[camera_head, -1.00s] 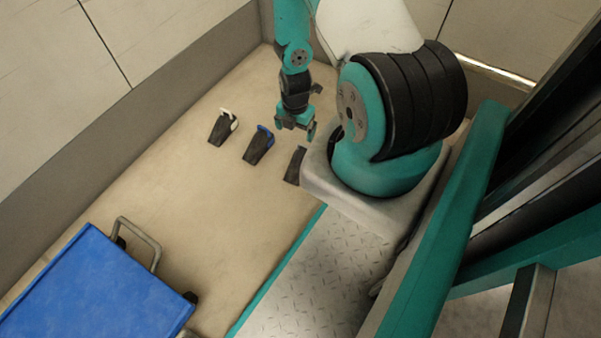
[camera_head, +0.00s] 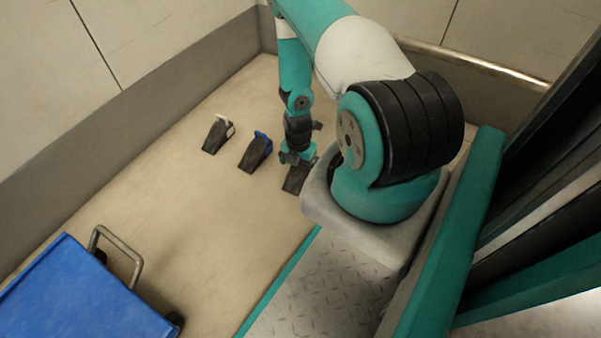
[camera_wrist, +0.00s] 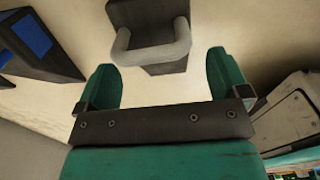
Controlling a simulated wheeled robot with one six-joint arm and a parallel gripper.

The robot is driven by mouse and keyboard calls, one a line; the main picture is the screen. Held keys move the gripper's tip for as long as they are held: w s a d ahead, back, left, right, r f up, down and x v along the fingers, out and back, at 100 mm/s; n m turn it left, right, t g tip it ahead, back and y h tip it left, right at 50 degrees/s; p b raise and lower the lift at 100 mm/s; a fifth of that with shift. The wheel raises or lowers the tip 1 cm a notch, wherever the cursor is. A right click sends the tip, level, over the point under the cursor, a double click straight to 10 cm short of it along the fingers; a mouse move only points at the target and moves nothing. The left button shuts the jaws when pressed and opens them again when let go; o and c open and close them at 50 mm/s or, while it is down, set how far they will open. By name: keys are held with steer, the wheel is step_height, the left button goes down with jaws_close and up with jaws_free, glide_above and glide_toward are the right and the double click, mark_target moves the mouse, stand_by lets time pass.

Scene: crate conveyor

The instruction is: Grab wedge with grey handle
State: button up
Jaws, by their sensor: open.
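A dark wedge with a grey handle (camera_wrist: 155,48) is at the top middle of the wrist view, its loop handle toward my gripper. In the head view this dark wedge (camera_head: 296,181) lies on the floor beside my base, and its handle is hidden behind my gripper. My gripper (camera_head: 294,158) is open and pointing down close to it. In the wrist view the two teal fingers of my gripper (camera_wrist: 162,68) stand apart on either side of the handle's end. Whether they touch it I cannot tell, but nothing appears clamped.
A wedge with a blue handle (camera_head: 255,154) lies to the left, also in the wrist view (camera_wrist: 38,60). A wedge with a white handle (camera_head: 216,137) lies farther left. A blue cart (camera_head: 75,300) stands at the lower left. Walls close in behind; the floor between is clear.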

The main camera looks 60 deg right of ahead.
mark_target(299, 167)
steer(key=f+b, duration=0.2)
steer(key=f, duration=0.1)
steer(key=f+b, duration=0.1)
steer(key=shift+d+f, duration=0.25)
steer(key=shift+r, duration=0.1)
steer(key=c, duration=1.3)
steer(key=shift+o, duration=0.3)
steer(key=shift+r, duration=0.1)
